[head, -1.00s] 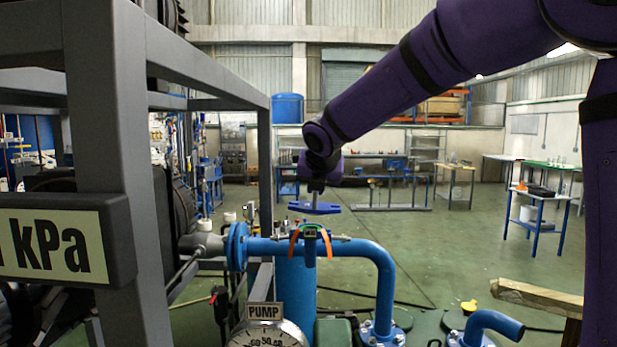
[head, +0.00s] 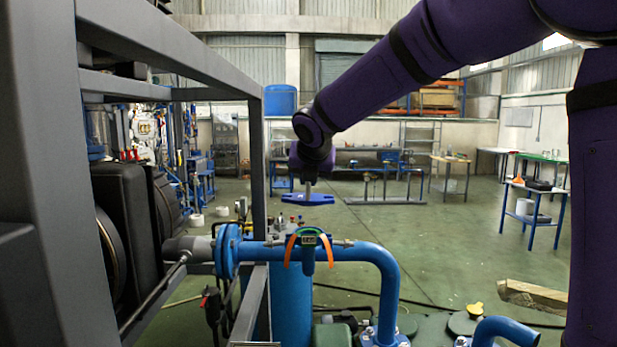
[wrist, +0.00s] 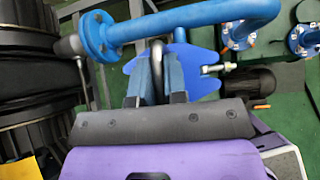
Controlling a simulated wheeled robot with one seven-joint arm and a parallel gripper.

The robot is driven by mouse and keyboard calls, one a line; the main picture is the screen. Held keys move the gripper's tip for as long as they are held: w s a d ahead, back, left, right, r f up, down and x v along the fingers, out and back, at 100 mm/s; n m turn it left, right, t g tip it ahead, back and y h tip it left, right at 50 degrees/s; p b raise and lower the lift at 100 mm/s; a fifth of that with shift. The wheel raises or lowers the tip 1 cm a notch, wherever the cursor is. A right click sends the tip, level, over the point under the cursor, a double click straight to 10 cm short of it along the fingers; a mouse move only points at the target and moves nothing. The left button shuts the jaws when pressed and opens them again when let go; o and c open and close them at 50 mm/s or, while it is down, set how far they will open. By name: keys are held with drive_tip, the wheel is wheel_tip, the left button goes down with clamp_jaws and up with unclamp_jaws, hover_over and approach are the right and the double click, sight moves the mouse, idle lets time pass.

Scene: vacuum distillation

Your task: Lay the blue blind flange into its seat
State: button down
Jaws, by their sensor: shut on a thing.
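The blue blind flange (head: 307,199) hangs level below my gripper (head: 308,184) in the head view. My gripper is shut on the flange's upright grey handle. In the wrist view the flange (wrist: 202,80) shows behind the fingers of my gripper (wrist: 157,75), with the curved metal handle between them. The flange is in the air, apart from and above the blue pipe (head: 350,253). A short pipe fitting with a dark green collar and orange straps (head: 308,240) stands on the pipe just below it. I cannot tell for sure whether this is the seat.
A grey steel frame (head: 257,150) stands close on the left, with a bolted blue pipe flange (head: 228,250) beside it. A blue elbow pipe (head: 505,327) and a wooden beam (head: 532,296) are at lower right.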

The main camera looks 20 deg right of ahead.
sight(309, 199)
drive_tip(key=shift+f, duration=2.8)
drive_tip(key=shift+f, duration=0.85)
drive_tip(key=c, duration=1.1)
unclamp_jaws()
drive_tip(key=shift+s+f, duration=0.1)
drive_tip(key=v, duration=1.1)
